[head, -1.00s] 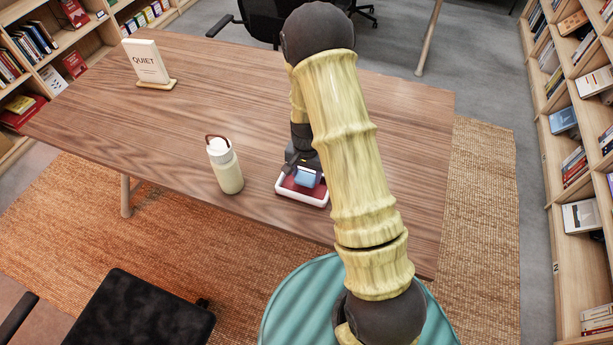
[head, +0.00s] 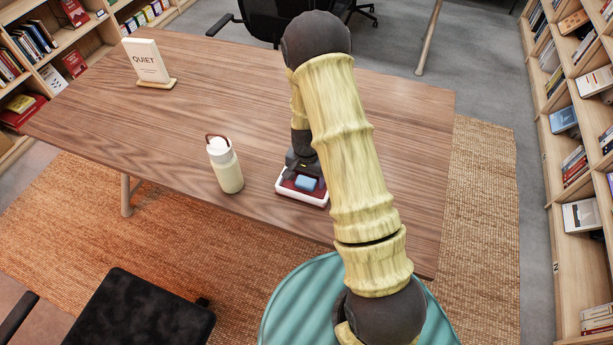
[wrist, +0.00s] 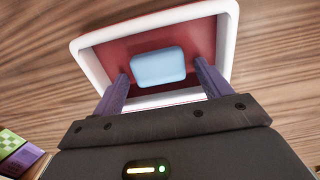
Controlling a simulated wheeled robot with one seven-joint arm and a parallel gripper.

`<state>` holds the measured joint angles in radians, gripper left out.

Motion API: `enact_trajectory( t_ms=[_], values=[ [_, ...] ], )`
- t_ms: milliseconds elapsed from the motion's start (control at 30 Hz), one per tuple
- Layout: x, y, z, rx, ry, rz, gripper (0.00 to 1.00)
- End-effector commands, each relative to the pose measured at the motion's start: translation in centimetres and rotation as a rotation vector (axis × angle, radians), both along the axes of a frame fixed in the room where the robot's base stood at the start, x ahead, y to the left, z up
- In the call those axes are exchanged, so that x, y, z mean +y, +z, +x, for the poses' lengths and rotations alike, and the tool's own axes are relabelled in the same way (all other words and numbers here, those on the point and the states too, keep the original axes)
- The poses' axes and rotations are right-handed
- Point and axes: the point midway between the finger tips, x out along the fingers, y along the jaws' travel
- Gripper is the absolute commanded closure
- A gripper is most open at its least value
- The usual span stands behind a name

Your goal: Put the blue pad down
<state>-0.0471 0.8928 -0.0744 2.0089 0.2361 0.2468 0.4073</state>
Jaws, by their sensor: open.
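The blue pad (head: 306,183) lies on the dark red floor of a small white-rimmed tray (head: 313,201) on the wooden table. In the wrist view the blue pad (wrist: 158,67) sits near the middle of the tray (wrist: 229,40), with red floor bare around it. My gripper (wrist: 162,78) is open, its two purple-grey fingers apart on either side of the pad, with gaps between them and it. In the head view my gripper (head: 302,170) is at the tray, partly hidden by my arm.
A cream bottle (head: 226,170) with a brown loop stands left of the tray. A QUIET sign (head: 148,62) stands at the table's far left. The wooden table (head: 200,90) is mostly clear. Black chairs and bookshelves surround it.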

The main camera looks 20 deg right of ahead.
Motion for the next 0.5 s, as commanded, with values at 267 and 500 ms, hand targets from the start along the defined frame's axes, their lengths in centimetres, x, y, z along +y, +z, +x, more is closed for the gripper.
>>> enact_trajectory(
  t_ms=[267, 500],
  values=[
    [0.0, 2.4, 0.1, -0.004, 0.000, 0.000, 0.23],
    [0.0, 6.8, 0.1, -0.004, 0.002, -0.001, 0.23]
  ],
)
